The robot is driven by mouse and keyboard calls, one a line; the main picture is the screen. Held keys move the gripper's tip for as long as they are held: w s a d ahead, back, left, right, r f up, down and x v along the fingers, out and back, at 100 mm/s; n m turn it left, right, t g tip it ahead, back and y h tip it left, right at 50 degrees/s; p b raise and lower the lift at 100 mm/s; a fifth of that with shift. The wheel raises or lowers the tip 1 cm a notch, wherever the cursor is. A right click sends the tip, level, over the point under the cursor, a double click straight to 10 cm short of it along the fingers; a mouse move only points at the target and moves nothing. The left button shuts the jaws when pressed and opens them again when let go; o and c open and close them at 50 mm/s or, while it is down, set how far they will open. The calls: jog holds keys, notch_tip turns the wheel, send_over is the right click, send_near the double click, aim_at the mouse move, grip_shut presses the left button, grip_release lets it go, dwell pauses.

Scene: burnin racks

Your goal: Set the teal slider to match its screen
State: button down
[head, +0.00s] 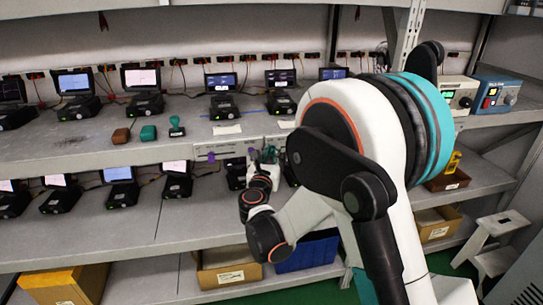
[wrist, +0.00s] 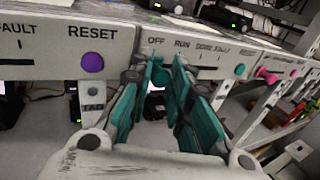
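In the wrist view a grey panel (wrist: 215,47) on the shelf edge carries the labels OFF, RUN and more blurred ones over a slot. A teal knob (wrist: 158,74), apparently the slider, sits near the OFF end at the left. My gripper (wrist: 158,82) has teal fingers too; they are apart, one on each side of the knob. I cannot tell whether they touch it. In the head view my gripper (head: 265,160) is at the shelf's front edge, partly hidden by my arm. Screens (head: 221,82) stand on the shelf above; which belongs to the slider is unclear and its text unreadable.
A purple RESET button (wrist: 92,62) is left of the slider, and a pink knob (wrist: 268,76) is on the panel to the right. A teal stamp (head: 177,127), a teal block (head: 148,132) and a brown block (head: 121,136) sit on the upper shelf. Lower-shelf devices (head: 177,182) are close below.

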aim_at(284, 147)
jog(key=shift+w+d, duration=0.2)
jog(key=shift+d, duration=0.7)
jog(key=shift+w+d, duration=0.2)
jog(key=shift+d, duration=0.7)
jog(key=shift+a, duration=0.1)
jog(key=c, duration=1.5)
grip_release()
jog(key=shift+c, duration=0.2)
jog(key=shift+s, duration=0.1)
jog(key=s+a, duration=0.2)
jog(key=s, duration=0.9)
jog(key=shift+s, duration=0.35)
jog(key=shift+d, duration=0.1)
